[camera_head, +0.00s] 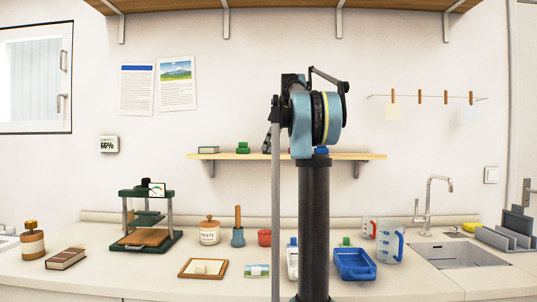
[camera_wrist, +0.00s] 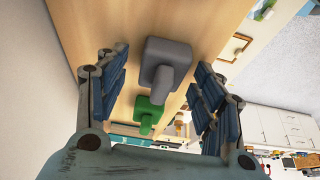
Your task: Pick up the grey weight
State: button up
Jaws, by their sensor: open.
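The grey weight (camera_wrist: 166,62), a squared block with a rounded knob, is on the wooden shelf (camera_wrist: 215,22) in the wrist view. My gripper (camera_wrist: 158,78) is open, with one finger on each side of the grey weight and visible gaps between. I cannot tell how deep the weight sits between the fingers. In the head view I cannot make out the grey weight; my arm covers part of the wall shelf (camera_head: 222,157).
A green weight (camera_wrist: 148,114) stands close to the grey one. A book (camera_head: 208,150) and a blue item (camera_head: 322,150) are also on the shelf. Below, the counter holds a green press (camera_head: 147,215), a paste jar (camera_head: 209,231) and a blue tray (camera_head: 355,264).

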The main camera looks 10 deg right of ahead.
jog(key=c, duration=1.5)
jog(key=shift+o, duration=0.2)
jog(key=shift+r, duration=0.1)
